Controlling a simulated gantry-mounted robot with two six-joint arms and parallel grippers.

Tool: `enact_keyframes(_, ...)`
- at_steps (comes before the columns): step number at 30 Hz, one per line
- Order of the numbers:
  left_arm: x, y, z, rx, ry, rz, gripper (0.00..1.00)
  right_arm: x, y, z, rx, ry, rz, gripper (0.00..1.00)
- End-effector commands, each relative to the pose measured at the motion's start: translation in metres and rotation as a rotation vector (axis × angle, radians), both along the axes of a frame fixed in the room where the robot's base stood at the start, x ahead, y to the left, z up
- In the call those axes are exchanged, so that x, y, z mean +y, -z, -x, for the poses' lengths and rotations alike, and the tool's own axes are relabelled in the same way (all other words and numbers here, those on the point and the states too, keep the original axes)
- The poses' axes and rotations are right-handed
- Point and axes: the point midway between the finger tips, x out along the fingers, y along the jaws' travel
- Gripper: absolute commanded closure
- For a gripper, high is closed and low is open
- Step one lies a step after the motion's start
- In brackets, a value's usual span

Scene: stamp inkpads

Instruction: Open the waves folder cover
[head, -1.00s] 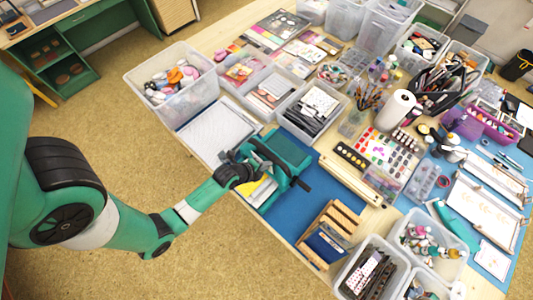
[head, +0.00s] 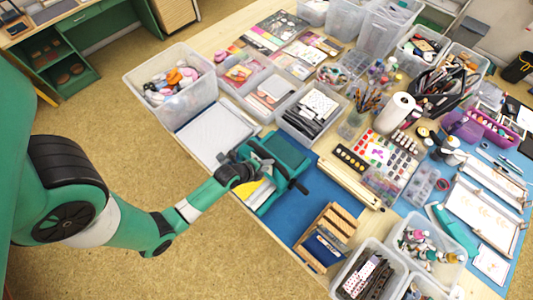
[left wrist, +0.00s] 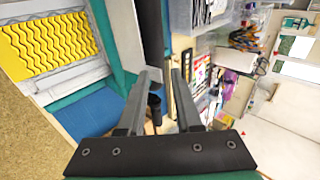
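The waves folder (left wrist: 50,42) shows in the left wrist view at the upper left as a yellow panel with wavy ridges in a pale frame. In the head view a small yellow patch of it (head: 262,192) shows beside the teal press machine (head: 284,152), partly hidden by my gripper. I cannot tell how its cover lies. My left gripper (head: 246,174) is over the near left side of the machine. In the left wrist view its fingers (left wrist: 164,78) are apart, to the right of the yellow panel; a dark handle-like part shows between them. My right gripper is out of view.
A blue mat (head: 285,222) lies under the machine. A white grid pad (head: 208,138) lies to its left, and a wooden rack (head: 328,236) stands to its lower right. A bin of black items (head: 311,112) stands behind it. Bare mat shows between machine and rack.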

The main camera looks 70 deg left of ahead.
Motion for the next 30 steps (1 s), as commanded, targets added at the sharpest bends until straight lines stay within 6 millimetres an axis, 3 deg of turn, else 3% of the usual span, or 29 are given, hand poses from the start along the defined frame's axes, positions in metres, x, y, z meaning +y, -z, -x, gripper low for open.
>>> enact_keyframes(8, -0.003, -0.009, 0.008, 0.002, -0.001, 0.001, 0.67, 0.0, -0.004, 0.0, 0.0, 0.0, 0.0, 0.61)
enact_keyframes(21, -0.028, -0.075, 0.067, 0.0, -0.001, 0.0, 0.67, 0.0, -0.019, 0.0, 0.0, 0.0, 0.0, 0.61)
enact_keyframes(30, -0.032, -0.083, 0.075, 0.0, 0.0, 0.0, 0.67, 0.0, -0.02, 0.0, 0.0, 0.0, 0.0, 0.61)
